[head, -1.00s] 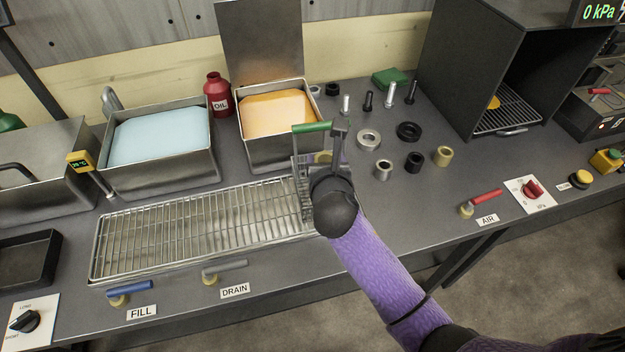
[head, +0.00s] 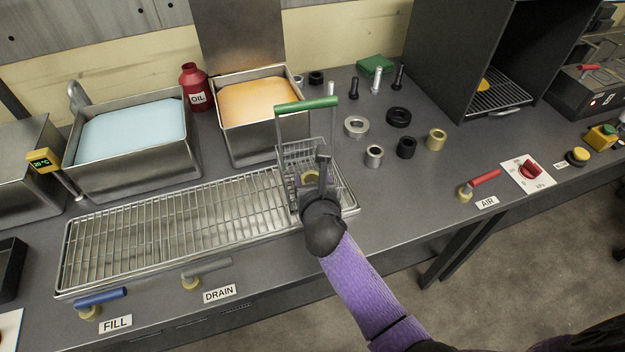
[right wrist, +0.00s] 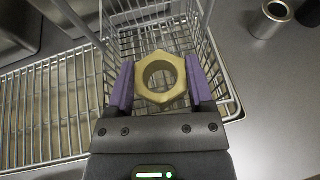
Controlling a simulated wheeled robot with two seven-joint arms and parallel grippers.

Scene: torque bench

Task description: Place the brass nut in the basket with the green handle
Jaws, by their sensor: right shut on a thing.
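The brass nut (right wrist: 161,77) is a hexagonal ring held between the purple fingers of my right gripper (right wrist: 160,85) in the right wrist view. The basket (head: 290,153) has a green handle (head: 306,104) and stands on the right end of the drain rack. In the right wrist view the nut is seen over the basket's wire floor (right wrist: 150,22); its exact height is unclear. My left gripper is not in view.
The drain rack (head: 170,228) extends left of the basket. Behind are a blue-filled tank (head: 130,138) and an orange-filled tank (head: 258,102). Several loose nuts, rings and bolts stand to the right, among them a brass collar (head: 436,139) and a steel one (head: 374,156).

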